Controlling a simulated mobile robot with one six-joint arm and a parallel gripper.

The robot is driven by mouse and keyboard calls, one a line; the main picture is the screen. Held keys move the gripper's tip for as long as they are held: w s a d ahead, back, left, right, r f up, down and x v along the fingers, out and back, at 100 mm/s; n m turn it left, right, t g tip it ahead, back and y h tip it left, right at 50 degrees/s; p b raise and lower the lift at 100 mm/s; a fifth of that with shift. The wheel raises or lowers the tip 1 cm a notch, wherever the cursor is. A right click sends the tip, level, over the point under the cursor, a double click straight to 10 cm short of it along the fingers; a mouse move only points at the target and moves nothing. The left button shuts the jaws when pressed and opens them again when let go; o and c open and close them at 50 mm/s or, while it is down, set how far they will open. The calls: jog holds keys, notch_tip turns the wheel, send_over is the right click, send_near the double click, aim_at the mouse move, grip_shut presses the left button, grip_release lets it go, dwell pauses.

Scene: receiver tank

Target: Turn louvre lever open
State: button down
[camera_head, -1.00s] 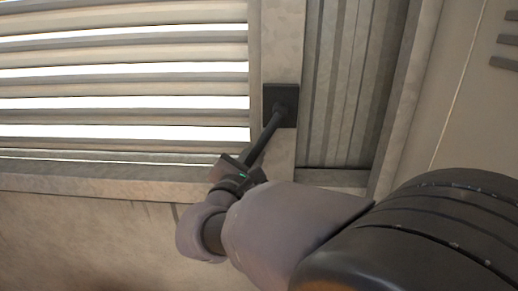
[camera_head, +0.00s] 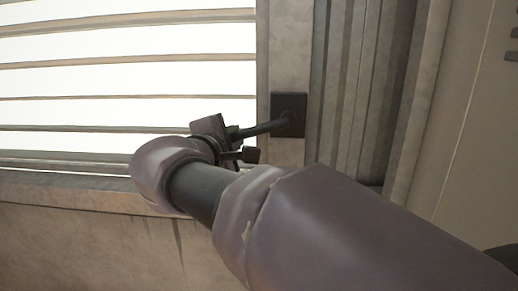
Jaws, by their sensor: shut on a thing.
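The louvre lever (camera_head: 268,128) is a dark rod that comes out of a square black plate (camera_head: 289,113) on the window's right post. It points left and slightly down from the plate. My gripper (camera_head: 236,140) is shut on the lever's outer end. My wrist and forearm hide part of the gripper and the sill below. The louvre (camera_head: 127,62) fills the upper left, its slats thin and nearly edge-on, with wide bright gaps between them.
The window sill (camera_head: 62,191) runs below the louvre, above a plain wall (camera_head: 80,240). Ribbed metal panelling (camera_head: 365,80) stands right of the post, and a pale panel (camera_head: 470,130) lies farther right.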

jog(key=shift+a+r+m, duration=0.1)
jog(key=shift+r+m, duration=0.2)
jog(key=shift+r, duration=0.25)
jog(key=c, duration=1.3)
grip_release()
jog(key=shift+s, duration=0.1)
jog(key=b+v, duration=0.1)
jog(key=v, duration=1.6)
jog(key=shift+s, duration=0.2)
jog(key=shift+r, duration=0.1)
